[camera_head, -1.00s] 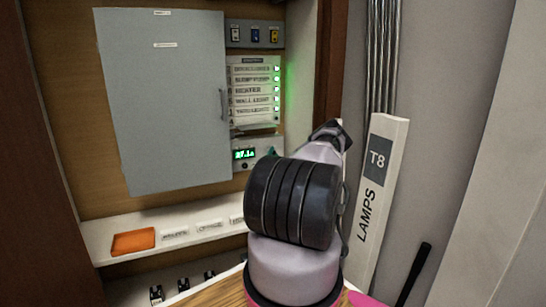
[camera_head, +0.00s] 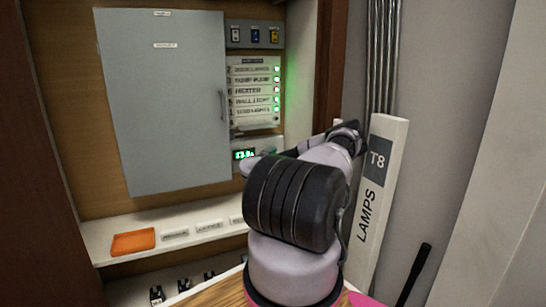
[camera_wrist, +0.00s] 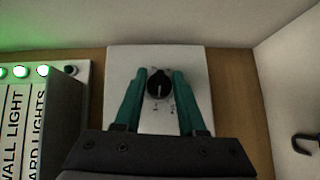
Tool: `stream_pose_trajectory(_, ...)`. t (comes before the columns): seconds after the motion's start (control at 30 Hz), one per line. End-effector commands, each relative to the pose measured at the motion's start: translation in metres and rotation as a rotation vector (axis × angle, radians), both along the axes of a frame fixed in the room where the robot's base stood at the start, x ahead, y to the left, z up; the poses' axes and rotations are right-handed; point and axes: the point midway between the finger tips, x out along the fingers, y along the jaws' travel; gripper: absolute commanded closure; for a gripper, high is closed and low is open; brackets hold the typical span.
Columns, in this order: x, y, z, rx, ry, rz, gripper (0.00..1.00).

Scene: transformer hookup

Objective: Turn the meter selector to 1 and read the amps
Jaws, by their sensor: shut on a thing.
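The meter selector is a black round knob (camera_wrist: 159,84) on a white plate (camera_wrist: 125,65) in the wrist view. Small marks stand below it, one looking like a 1; I cannot tell surely which mark its pale pointer line meets. My gripper (camera_wrist: 160,76) has its two teal fingers on either side of the knob, shut on it. In the head view the meter's green display (camera_head: 244,154) is lit, with digits too small and blurred to read surely. My arm hides the knob there.
A labelled switch panel (camera_head: 254,90) with green lights is above the meter. A grey cabinet door (camera_head: 165,110) is to its left. An orange tray (camera_head: 133,242) sits on the shelf below. A box marked LAMPS T8 (camera_head: 372,200) stands at the right.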

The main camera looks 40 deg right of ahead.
Motion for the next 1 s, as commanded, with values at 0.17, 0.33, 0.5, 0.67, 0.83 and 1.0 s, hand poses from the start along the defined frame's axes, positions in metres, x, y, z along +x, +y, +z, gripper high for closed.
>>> stream_pose_trajectory(0.17,0.0002,0.0019,-0.0011,0.051,-0.010,0.003,1.00)
stream_pose_trajectory(0.33,0.0002,0.0019,-0.0012,0.069,-0.013,0.003,1.00)
stream_pose_trajectory(0.5,0.0002,0.0020,-0.0012,0.071,-0.014,0.003,1.00)
stream_pose_trajectory(0.67,0.0003,0.0020,-0.0013,0.070,-0.014,0.003,1.00)
stream_pose_trajectory(0.83,0.0002,0.0015,-0.0009,0.069,-0.014,0.002,0.31)
stream_pose_trajectory(1.0,0.0002,0.0009,-0.0003,0.068,-0.015,0.001,0.31)
